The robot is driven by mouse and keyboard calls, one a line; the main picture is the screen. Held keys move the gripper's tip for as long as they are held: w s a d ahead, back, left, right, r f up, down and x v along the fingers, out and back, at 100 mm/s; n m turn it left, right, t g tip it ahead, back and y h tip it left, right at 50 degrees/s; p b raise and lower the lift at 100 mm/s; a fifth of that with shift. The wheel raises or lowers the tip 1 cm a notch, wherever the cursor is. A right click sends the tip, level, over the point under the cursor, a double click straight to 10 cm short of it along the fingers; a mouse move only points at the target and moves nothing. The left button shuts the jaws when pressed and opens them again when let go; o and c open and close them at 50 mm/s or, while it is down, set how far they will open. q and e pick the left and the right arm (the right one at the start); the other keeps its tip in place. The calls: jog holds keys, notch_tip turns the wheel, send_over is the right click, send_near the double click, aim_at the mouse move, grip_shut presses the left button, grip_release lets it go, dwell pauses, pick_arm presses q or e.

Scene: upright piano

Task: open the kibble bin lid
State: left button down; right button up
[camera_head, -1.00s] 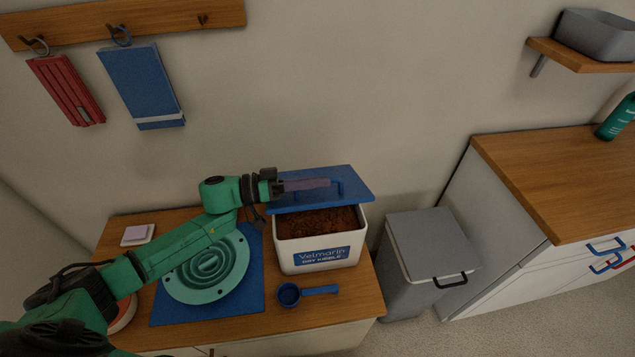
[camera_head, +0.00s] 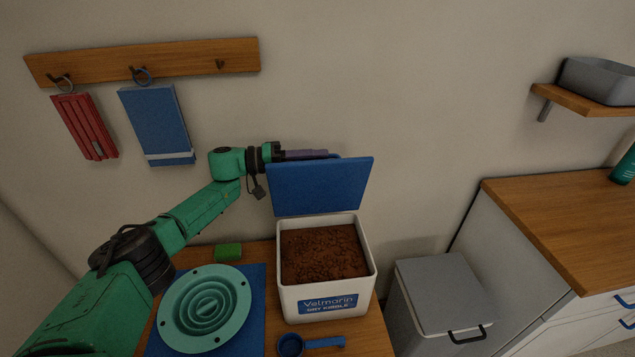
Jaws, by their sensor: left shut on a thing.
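The kibble bin (camera_head: 289,299) is a white box labelled "Velmarin dry kibble", standing on the low wooden cabinet, with brown kibble (camera_head: 322,254) showing inside. Its blue lid (camera_head: 318,186) is raised steeply at the back edge of the bin, its flat face toward me. My left gripper (camera_head: 318,154) is at the lid's upper edge, reaching in from the left. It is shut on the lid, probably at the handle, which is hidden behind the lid. My right gripper is not in view.
A teal slow-feeder bowl (camera_head: 178,327) lies on a blue mat (camera_head: 256,325) left of the bin. A blue scoop (camera_head: 324,343) lies in front. A grey lidded bin (camera_head: 440,290) stands right on the floor. The wall is close behind the lid.

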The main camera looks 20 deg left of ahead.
pick_arm(q)
jog(key=shift+w+a+f+n+b, duration=0.1)
jog(key=shift+w+a+n+b, duration=0.25)
jog(key=shift+w+b, duration=0.3)
jog(key=shift+w+a+f+n+b, duration=0.1)
jog(key=shift+w+a+n+b, duration=0.1)
jog(key=shift+w+n+b, duration=0.4)
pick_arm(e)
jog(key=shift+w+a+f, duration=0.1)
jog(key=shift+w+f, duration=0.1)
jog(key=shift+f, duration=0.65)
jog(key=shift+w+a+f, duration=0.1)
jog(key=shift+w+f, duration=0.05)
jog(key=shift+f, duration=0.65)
pick_arm(q)
jog(key=shift+w+m, duration=0.15)
jog(key=shift+m, duration=0.1)
jog(key=c, duration=0.9)
grip_release()
jog(key=shift+w, duration=0.1)
jog(key=shift+r, duration=0.1)
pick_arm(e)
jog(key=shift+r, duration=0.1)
